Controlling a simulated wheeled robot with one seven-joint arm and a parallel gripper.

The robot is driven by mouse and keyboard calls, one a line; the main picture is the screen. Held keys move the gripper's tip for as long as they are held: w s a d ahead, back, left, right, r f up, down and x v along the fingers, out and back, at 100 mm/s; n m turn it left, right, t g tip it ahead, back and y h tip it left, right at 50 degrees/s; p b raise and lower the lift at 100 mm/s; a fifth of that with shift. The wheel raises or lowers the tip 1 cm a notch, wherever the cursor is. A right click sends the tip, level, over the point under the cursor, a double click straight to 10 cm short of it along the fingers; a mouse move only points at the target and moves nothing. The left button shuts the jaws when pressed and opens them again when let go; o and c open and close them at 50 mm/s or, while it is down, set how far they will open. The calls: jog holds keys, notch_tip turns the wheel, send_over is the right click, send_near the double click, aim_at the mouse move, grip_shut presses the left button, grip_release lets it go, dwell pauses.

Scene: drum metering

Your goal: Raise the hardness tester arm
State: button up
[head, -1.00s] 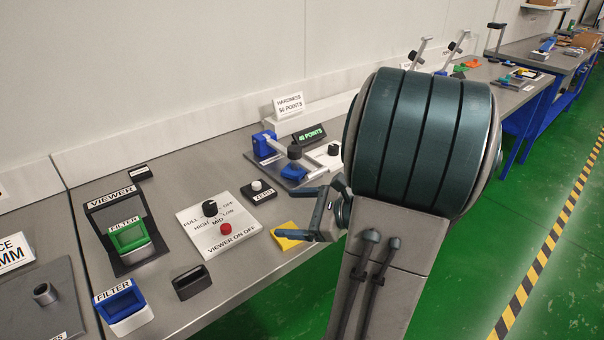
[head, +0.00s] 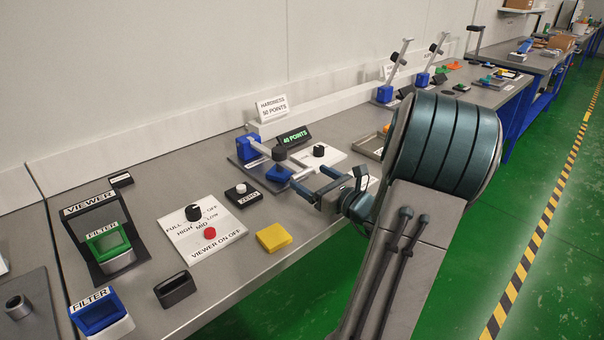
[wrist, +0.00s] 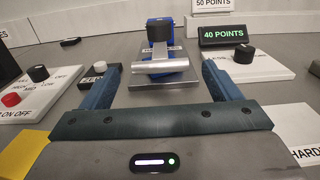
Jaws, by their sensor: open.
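In the wrist view, a silver crossbar (wrist: 160,68) runs across the front of the tester, below the black knob (wrist: 160,31). My gripper (head: 306,177) is open and empty, just in front of the tester at the bar's height. In the wrist view its fingers (wrist: 160,76) stand on either side of the bar, apart from it. The contact gap is hard to judge.
A green display (head: 293,138) reads 40 POINTS, below a sign (head: 272,107) reading HARDNESS 50 POINTS. A white knob panel (head: 320,156) stands right of the tester. The ZERO button (head: 241,194) and a yellow block (head: 273,237) are close on the left.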

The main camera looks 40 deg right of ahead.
aim_at(304, 173)
jog(key=shift+w+a, duration=0.2)
jog(key=shift+w, duration=2.05)
jog(key=shift+c, duration=0.3)
